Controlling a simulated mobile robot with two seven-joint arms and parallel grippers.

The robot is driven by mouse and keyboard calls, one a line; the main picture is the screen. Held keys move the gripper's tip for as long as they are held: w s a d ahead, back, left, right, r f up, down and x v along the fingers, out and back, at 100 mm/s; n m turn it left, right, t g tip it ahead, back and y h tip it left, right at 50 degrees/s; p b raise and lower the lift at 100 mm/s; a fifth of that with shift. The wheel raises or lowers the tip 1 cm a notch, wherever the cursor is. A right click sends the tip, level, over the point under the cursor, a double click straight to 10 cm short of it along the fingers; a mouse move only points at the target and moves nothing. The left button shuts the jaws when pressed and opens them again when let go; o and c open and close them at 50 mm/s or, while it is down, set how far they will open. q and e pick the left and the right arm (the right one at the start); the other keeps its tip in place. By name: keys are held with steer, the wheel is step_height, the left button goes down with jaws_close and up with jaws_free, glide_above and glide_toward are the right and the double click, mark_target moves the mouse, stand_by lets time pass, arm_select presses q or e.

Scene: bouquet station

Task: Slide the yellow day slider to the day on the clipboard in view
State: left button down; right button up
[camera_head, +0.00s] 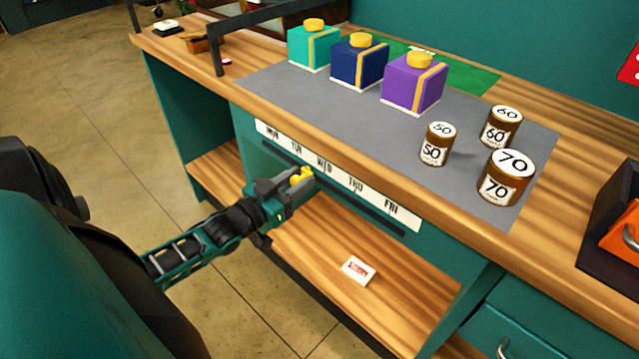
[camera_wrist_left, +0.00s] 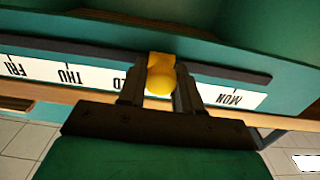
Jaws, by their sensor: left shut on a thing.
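The yellow day slider (camera_head: 301,176) sits on the front of the bench, at the strip of day labels (camera_head: 405,216) running MON to FRI. My left gripper (camera_head: 295,180) is shut on the slider's knob. In the left wrist view the yellow knob (camera_wrist_left: 160,80) is between both fingers, and the strip appears upside down. There the knob is between the partly hidden WED label and MON; a finger hides TUE. In the head view it is just below and left of WED. I cannot make out a clipboard with a day. My right gripper is not in view.
A dark slot (camera_head: 380,219) runs under the labels. A small white card with red print (camera_head: 358,270) lies on the lower shelf. Teal, navy and purple boxes (camera_head: 412,88) and brown weights marked 50, 60 and 70 (camera_head: 505,178) stand on the grey mat. Drawers are at the lower right.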

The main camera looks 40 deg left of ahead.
arm_select(q)
steer(key=a, duration=0.4)
steer(key=shift+w, duration=0.15)
steer(key=c, duration=0.8)
jaws_free()
steer(key=shift+c, duration=0.2)
steer(key=s+p, duration=0.1)
steer(key=s, duration=1.2)
steer(key=shift+a, duration=0.45)
steer(key=shift+w, duration=0.1)
